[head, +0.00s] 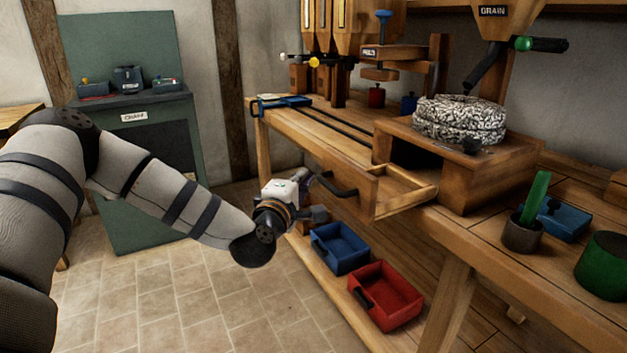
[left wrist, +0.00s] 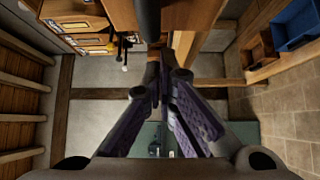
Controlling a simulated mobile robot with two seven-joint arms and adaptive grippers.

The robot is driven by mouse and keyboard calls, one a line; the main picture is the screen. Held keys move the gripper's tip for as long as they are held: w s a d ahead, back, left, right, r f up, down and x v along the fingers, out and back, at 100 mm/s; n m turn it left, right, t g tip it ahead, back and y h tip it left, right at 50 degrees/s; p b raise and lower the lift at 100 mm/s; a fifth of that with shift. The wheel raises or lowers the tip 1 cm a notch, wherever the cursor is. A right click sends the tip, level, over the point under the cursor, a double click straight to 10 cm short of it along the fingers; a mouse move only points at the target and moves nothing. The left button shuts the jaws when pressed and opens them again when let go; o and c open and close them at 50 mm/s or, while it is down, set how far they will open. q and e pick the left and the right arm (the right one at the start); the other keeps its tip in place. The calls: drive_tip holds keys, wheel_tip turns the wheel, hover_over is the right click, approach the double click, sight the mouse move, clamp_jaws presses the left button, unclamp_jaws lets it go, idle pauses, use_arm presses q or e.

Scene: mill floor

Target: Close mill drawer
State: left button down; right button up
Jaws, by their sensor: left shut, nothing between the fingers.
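The mill drawer (head: 408,203) is wooden and sticks out from under the bench, open, in the head view. Its front panel (head: 362,190) carries a dark bar handle (head: 338,186). My left gripper (head: 317,197) is shut and empty, close in front of the drawer front by the handle. I cannot tell whether it touches. In the left wrist view the fingers (left wrist: 158,90) come together with nothing between them, and a dark bar that looks like the handle (left wrist: 148,18) lies ahead of them. My right gripper is not in view.
Millstones (head: 460,118) stand on a wooden block on the bench above the drawer. A blue bin (head: 340,262) and a red bin (head: 410,318) sit on the low shelf below. A green cabinet (head: 150,215) stands at the back left. The tiled floor is clear.

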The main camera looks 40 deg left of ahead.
use_arm(q)
drive_tip(key=shift+w+d, duration=0.25)
drive_tip(key=shift+w, duration=0.3)
drive_tip(key=shift+w+d, duration=0.25)
drive_tip(key=shift+w, duration=0.3)
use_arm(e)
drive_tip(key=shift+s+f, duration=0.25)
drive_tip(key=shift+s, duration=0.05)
